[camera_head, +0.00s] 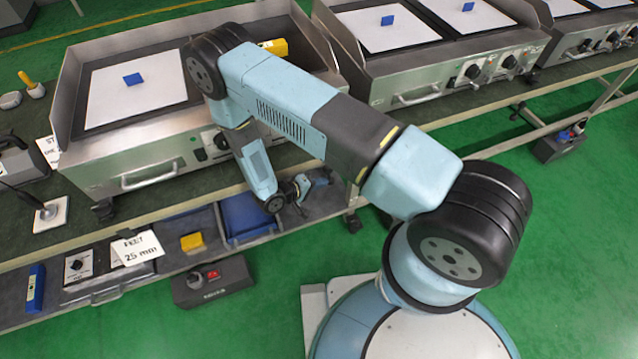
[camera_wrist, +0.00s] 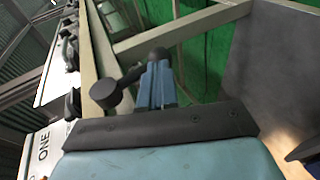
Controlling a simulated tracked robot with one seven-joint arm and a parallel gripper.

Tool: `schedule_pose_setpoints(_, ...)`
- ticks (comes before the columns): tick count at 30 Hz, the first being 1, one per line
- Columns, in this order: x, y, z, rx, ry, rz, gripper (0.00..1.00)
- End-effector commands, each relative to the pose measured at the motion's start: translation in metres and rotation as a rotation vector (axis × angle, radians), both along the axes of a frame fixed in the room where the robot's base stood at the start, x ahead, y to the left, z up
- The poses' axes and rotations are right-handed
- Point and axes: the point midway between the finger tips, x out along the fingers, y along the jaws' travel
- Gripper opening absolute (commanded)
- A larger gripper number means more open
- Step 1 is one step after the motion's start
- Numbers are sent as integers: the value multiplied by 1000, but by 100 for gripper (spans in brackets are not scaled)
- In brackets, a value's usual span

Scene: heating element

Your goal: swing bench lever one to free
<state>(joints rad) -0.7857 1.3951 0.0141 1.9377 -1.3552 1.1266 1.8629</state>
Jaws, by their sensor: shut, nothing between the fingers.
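In the wrist view, my gripper (camera_wrist: 157,82) has its blue fingers shut and empty, pointing away from the camera. A dark lever-like part with a round end (camera_wrist: 104,94) lies just left of the fingers; its short bar runs up toward the fingertips. It looks very near them, but I cannot tell if it touches. A white label reading ONE (camera_wrist: 44,146) is at the lower left of that view. In the head view, my forearm hangs in front of the bench and my gripper is small and partly hidden near the lower shelf. Which lever position is set cannot be told.
Metal bench beams (camera_wrist: 185,30) run close beyond the fingers. In the head view, the lower shelf holds a blue bin (camera_head: 245,215), a yellow block (camera_head: 192,241) and a card reading FEET 25 mm (camera_head: 137,247). A griddle (camera_head: 150,160) stands above.

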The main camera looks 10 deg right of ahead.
Motion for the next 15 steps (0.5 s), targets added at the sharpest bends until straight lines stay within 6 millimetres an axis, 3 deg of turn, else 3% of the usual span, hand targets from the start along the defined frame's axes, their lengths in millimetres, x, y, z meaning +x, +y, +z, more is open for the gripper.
schedule_pose_setpoints(15, 6, -22, -9, -380, -110, 7, 0)
